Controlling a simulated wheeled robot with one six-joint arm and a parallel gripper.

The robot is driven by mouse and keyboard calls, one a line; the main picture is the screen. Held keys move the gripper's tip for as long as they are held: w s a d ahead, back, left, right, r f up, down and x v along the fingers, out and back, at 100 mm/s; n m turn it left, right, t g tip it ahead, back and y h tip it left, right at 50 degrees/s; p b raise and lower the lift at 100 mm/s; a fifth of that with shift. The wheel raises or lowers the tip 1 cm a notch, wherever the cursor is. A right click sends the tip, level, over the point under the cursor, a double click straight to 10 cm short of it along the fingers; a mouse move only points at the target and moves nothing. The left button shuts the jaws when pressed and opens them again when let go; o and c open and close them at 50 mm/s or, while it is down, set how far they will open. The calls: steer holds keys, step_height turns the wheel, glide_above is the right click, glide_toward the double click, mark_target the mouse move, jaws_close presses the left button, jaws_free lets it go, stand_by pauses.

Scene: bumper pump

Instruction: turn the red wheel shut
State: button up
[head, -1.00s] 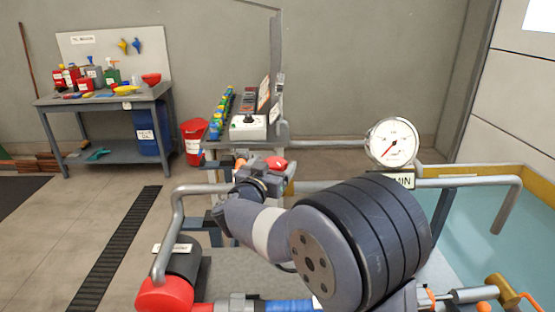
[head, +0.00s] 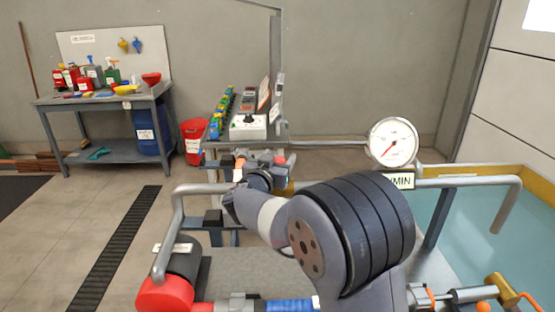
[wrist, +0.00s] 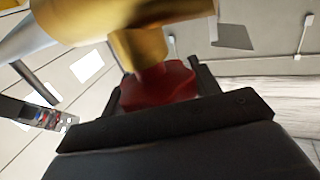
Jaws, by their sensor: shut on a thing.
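The red wheel (wrist: 158,86) sits between my gripper's dark fingers in the wrist view, on a brass valve body (wrist: 130,25) that fills the top of that view. My gripper (wrist: 160,80) is shut on the wheel. Its wide dark body hides the wheel's lower part. In the head view, my gripper (head: 264,164) is small and far off, beyond my large arm joint. A bit of red, likely the wheel (head: 280,160), shows beside it, and the brass body (head: 286,188) is just below. My wrist partly covers the valve there.
A round gauge (head: 392,142) stands right of the valve on a grey pipe. Another pipe (head: 178,235) bends down at the left to a red-ended pump (head: 166,294). A water tank (head: 470,225) lies at the right. A workbench (head: 105,98) stands back left.

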steer(key=c, duration=0.3)
steer(key=p, duration=0.1)
steer(key=m+h+p, duration=0.1)
steer(key=p, duration=0.1)
steer(key=shift+r+g+h, duration=0.3)
steer(key=shift+g, duration=0.1)
steer(key=m+g+h+p, duration=0.1)
steer(key=p, duration=0.1)
steer(key=m+g+h+p, duration=0.1)
steer(key=h+p, duration=0.1)
steer(key=shift+d+m, duration=0.2)
steer(key=shift+m, duration=0.1)
steer(key=shift+s+d+f+m+g+h+p, duration=0.1)
steer(key=shift+s+f+m+g+h+p, duration=0.1)
steer(key=shift+m+g+h+p, duration=0.5)
steer(key=o, duration=1)
steer(key=shift+f, duration=0.1)
